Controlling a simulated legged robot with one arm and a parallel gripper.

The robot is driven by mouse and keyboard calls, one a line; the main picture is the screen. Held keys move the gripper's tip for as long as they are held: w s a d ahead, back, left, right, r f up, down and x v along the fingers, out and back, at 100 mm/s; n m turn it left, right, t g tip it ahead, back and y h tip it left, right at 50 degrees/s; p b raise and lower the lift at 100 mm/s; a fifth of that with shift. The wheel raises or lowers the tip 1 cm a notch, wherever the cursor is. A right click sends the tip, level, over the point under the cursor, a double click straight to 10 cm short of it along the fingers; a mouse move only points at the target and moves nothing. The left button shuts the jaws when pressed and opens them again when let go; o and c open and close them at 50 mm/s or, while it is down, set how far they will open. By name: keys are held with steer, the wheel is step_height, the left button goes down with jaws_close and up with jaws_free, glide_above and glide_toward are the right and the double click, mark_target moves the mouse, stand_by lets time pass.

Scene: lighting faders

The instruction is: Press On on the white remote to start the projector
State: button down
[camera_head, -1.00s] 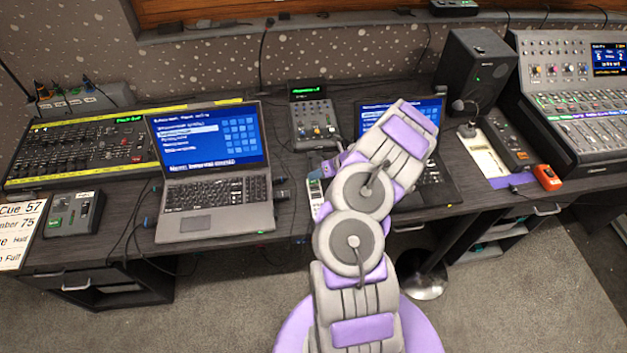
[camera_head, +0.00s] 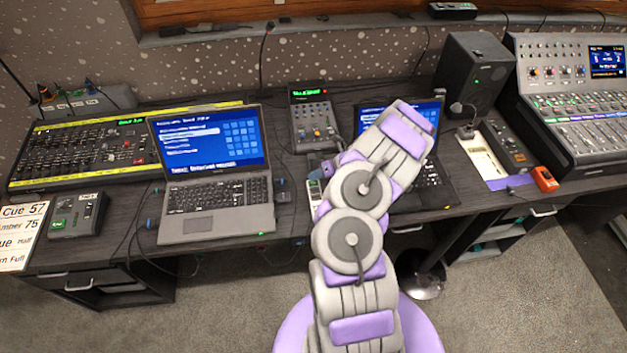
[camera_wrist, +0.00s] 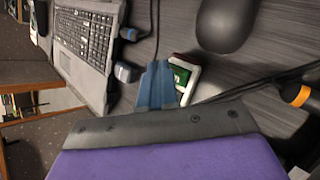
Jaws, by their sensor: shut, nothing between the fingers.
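The white remote (camera_head: 313,187) lies on the desk between the two laptops, partly covered by my arm in the head view. In the wrist view the remote (camera_wrist: 190,66) shows a white edge and a green part with a small light marking; its near side is hidden behind my fingers. My gripper (camera_wrist: 157,84) is shut and empty, with its blue fingertips right beside the remote's left side. I cannot tell whether they touch it. In the head view my gripper (camera_head: 325,168) is small and partly hidden by the arm.
A grey laptop (camera_head: 210,210) stands left of the remote, and a second laptop (camera_head: 435,190) is behind my arm. A dark mouse (camera_wrist: 227,22) lies near the remote. Cables (camera_wrist: 262,82) cross the desk, and a small mixer (camera_head: 314,120) stands behind.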

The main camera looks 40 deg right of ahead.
mark_target(316, 182)
stand_by(0.3)
step_height(316, 182, up, 5)
steer(key=p, duration=0.5)
stand_by(0.9)
